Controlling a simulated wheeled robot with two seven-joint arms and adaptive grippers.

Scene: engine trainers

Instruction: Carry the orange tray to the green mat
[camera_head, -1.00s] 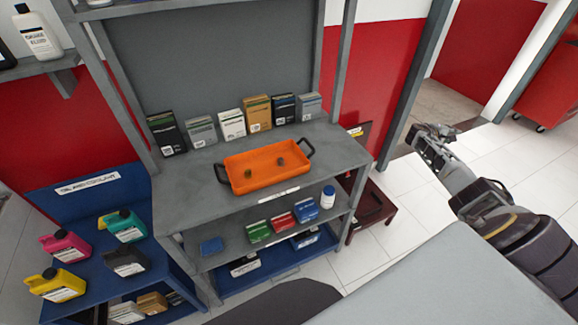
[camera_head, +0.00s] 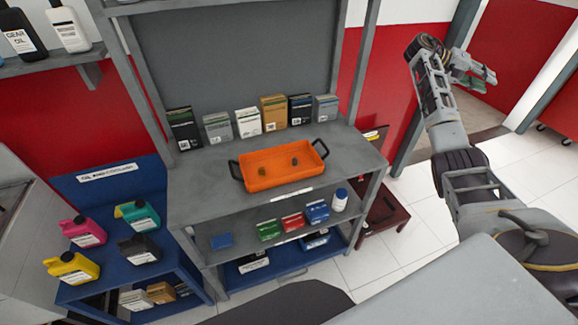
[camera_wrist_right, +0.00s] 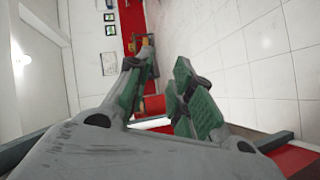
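The orange tray (camera_head: 282,180) rests on the grey shelf unit's worktop in the head view. It has a dark handle at each end and two small dark round things inside. My right gripper (camera_head: 478,72) is raised to the right of the shelf unit, well apart from the tray. In the right wrist view its green-padded fingers (camera_wrist_right: 162,95) are spread with nothing between them. My left gripper is not in view. I see no green mat in these frames.
A row of boxes (camera_head: 247,121) stands behind the tray. Smaller boxes (camera_head: 292,220) and a white bottle (camera_head: 340,199) sit on the shelf below. A blue stand (camera_head: 150,262) with coloured jugs is at left.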

